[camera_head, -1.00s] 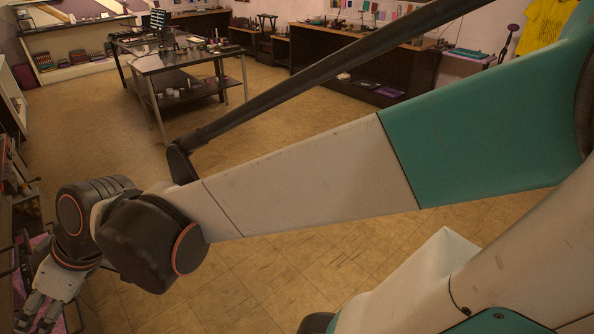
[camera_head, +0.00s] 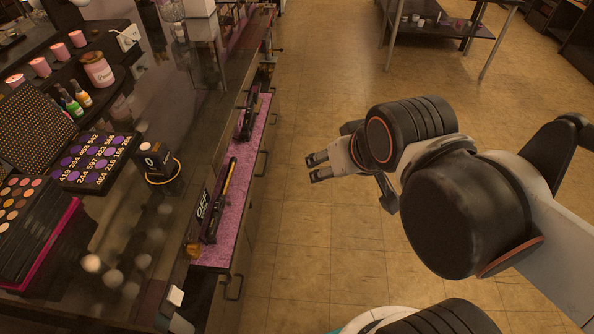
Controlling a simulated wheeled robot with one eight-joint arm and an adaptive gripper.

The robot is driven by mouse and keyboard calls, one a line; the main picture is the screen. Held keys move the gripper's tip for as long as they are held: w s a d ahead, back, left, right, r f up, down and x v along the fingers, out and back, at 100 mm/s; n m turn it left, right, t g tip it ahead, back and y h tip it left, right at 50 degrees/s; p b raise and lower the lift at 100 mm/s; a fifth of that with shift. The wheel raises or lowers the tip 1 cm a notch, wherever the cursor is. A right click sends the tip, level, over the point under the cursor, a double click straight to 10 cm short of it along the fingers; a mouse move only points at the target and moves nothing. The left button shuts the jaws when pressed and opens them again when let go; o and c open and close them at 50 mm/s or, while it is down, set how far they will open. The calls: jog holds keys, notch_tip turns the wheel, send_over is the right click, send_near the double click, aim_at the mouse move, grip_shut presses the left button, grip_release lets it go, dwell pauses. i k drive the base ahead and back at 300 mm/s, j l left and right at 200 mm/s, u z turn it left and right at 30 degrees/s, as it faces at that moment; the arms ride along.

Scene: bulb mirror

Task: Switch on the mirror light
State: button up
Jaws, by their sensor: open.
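My gripper (camera_head: 318,166) is open and empty, held over the floor to the right of the counter, its fingers pointing left toward it. The mirror itself is not clearly in view. A pale bulb-like round (camera_head: 80,2) shows at the top left edge. Round pale spots on the glossy counter (camera_head: 140,215) look like reflections of bulbs.
The counter holds makeup palettes (camera_head: 30,215), a pink jar (camera_head: 97,70), small bottles (camera_head: 75,100) and a dark round item (camera_head: 160,165). The tiled floor (camera_head: 310,250) is clear; a table (camera_head: 430,30) stands behind.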

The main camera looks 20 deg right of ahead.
aim_at(174, 296)
jog(key=u, duration=1.25)
jog(key=i, duration=0.05)
